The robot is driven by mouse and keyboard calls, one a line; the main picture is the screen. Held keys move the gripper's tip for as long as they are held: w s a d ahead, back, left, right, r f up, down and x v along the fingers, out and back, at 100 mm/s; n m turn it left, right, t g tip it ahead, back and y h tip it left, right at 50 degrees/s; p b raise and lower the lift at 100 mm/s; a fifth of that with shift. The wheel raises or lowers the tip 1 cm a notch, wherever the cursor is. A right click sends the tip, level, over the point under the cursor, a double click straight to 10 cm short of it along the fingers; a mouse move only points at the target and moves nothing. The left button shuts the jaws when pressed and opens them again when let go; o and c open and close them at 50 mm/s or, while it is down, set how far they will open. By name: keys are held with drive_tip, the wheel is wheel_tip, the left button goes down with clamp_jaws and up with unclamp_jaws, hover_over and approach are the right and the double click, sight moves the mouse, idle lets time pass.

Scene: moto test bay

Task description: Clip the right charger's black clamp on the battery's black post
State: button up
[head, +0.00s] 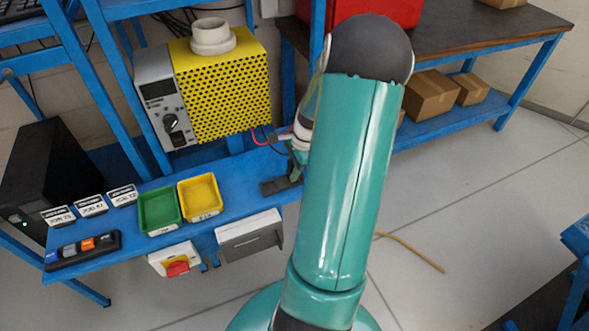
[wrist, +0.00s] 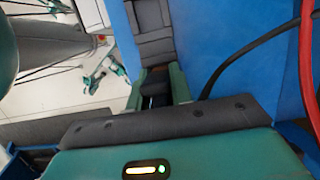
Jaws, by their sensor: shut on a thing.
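My gripper (wrist: 158,76) is shut on a small black piece, which looks like the black clamp (wrist: 155,90), between its green fingers in the wrist view. A black cable (wrist: 245,50) runs up and right from beside the fingers. In the head view my gripper (head: 296,168) is low over the blue bench, partly hidden by my arm. A yellow perforated box with a grey dial front, which looks like a charger (head: 218,85), stands behind the bench. I cannot make out the battery or its black post.
A dark grey strip (head: 277,186) lies on the blue bench (head: 230,200) by my gripper; it also shows in the wrist view (wrist: 152,28). A red cable (wrist: 306,65) hangs nearby. Green (head: 158,210) and yellow (head: 200,197) trays stand to the left.

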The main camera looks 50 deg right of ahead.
drive_tip(key=shift+r, duration=0.15)
drive_tip(key=shift+r, duration=0.55)
drive_tip(key=s+a+r, duration=0.7)
drive_tip(key=s+r, duration=0.4)
drive_tip(key=s, duration=0.1)
drive_tip(key=shift+r, duration=0.3)
